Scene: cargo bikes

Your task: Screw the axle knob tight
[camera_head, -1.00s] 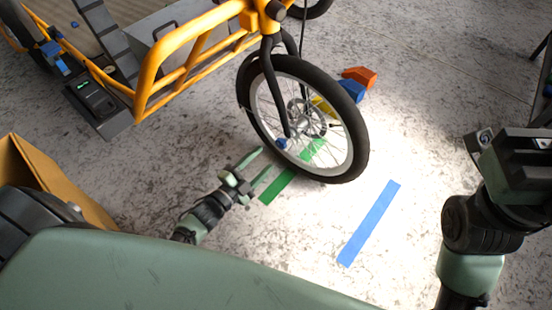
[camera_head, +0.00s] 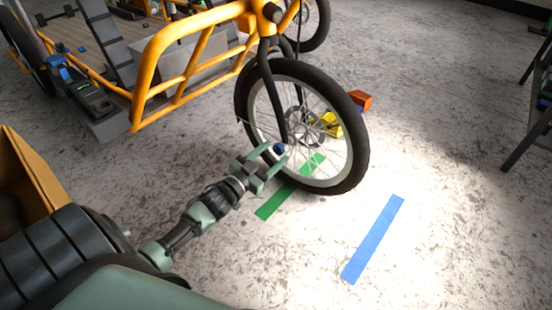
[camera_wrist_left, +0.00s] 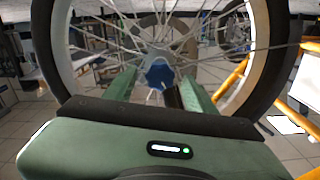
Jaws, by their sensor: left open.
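The axle knob (camera_head: 279,148) is small and blue, at the hub end of the fork on the orange cargo bike's front wheel (camera_head: 352,160). In the left wrist view the blue knob (camera_wrist_left: 159,75) lies between and beyond my two green fingers. My left gripper (camera_head: 271,156) is open, its fingertips close to the knob from the left. In the left wrist view the fingers of this gripper (camera_wrist_left: 160,88) are apart, one on each side of the knob. I cannot tell whether they touch it. My right gripper is out of view.
A green tape strip (camera_head: 276,203) lies under the wheel and a blue strip (camera_head: 372,238) to its right. Yellow (camera_head: 331,124) and orange (camera_head: 361,99) blocks lie behind the wheel. A cardboard box (camera_head: 25,185) stands at the left.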

